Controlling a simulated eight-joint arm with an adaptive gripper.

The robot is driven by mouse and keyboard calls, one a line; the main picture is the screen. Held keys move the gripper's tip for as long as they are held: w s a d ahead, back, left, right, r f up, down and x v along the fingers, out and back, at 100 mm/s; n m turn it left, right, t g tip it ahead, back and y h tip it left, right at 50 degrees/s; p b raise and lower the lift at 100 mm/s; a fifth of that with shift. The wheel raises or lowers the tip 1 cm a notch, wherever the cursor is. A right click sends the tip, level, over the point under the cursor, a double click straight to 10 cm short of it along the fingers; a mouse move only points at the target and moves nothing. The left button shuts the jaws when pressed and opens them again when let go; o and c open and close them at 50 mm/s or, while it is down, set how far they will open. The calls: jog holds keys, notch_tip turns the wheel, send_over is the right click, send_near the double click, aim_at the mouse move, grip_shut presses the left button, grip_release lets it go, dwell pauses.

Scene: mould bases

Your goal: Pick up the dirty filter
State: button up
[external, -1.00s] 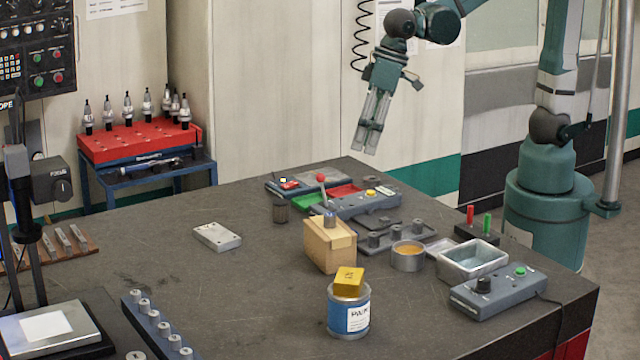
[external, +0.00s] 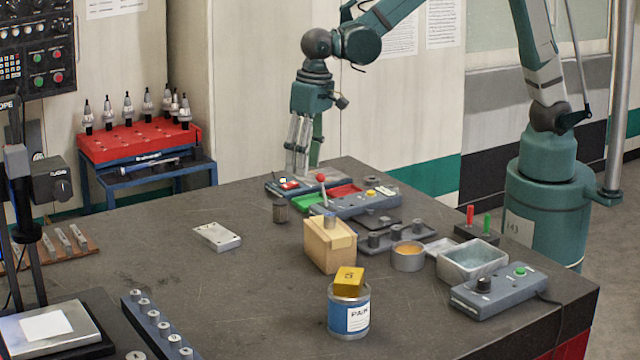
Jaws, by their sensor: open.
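A small dark grey-brown cylinder (external: 280,211), which looks like the dirty filter, stands upright on the dark table, left of the wooden block. It is too small to make out its surface clearly. My gripper (external: 300,174) points down at the far side of the table, in the picture above and slightly right of the cylinder. Its fingers are open and empty, and they overlap the grey device at the table's far edge. How far they are above that device I cannot tell.
A wooden block (external: 330,246), green and red trays (external: 345,191) and a grey control box with a red-knobbed lever (external: 360,206) stand right of the cylinder. A pale plate (external: 217,237) lies to its left. A paint can (external: 348,312) stands in front. The table's middle left is mostly clear.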

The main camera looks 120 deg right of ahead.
aim_at(282, 201)
jog(key=w+d+f+m, duration=0.1)
jog(key=d+f, duration=0.1)
jog(key=w+d+f+p, duration=0.1)
jog(key=d+f, duration=0.1)
jog(key=w+d+f+m+g, duration=0.1)
jog(key=d+f, duration=0.1)
jog(key=shift+w+d+f+m+p, duration=0.1)
jog(key=shift+w+f+m+p, duration=0.2)
jog(key=shift+w+p, duration=0.05)
jog(key=shift+f, duration=0.15)
jog(key=shift+f, duration=1.15)
jog(key=shift+f+p, duration=0.45)
jog(key=shift+f, duration=2.15)
jog(key=c, duration=1)
